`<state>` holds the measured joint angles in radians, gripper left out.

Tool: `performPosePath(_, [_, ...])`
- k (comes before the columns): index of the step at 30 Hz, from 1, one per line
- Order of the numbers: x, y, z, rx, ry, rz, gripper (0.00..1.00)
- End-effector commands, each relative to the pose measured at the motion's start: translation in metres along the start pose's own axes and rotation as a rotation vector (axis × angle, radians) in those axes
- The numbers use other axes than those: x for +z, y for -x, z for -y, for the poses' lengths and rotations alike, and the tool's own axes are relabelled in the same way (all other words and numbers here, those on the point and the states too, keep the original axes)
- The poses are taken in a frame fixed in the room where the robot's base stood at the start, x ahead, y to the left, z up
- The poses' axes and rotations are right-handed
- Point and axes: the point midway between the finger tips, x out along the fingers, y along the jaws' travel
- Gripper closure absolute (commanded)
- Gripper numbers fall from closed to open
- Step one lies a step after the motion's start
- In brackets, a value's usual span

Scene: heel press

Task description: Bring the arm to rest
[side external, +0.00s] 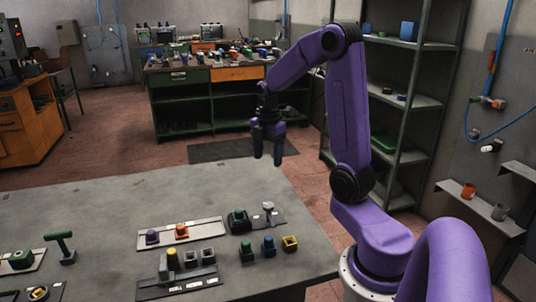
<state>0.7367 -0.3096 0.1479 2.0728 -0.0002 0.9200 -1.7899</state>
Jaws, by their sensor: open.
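My purple arm rises from its base at the right of the side external view and bends over toward the table. My gripper (268,158) hangs at its end with the dark fingers pointing down. It is open, and nothing shows between the fingers. It is above and beyond the far edge of the grey table (110,208), clear of everything on it.
A metal shelf (402,95) stands behind my arm. The table's far left is bare.

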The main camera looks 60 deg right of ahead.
Motion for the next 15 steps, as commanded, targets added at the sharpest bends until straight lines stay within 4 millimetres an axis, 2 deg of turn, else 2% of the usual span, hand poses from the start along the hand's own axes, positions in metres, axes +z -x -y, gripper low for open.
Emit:
performPosePath(4, [-0.002,0.000,0.000,0.000,0.000,0.000,0.31])
performPosePath(7, [-0.013,0.001,0.001,0.002,-0.002,0.000,0.31])
performPosePath(11, [-0.047,0.004,0.007,0.005,-0.015,0.000,0.31])
performPosePath(15, [-0.092,0.007,0.023,0.007,-0.042,-0.002,0.31])
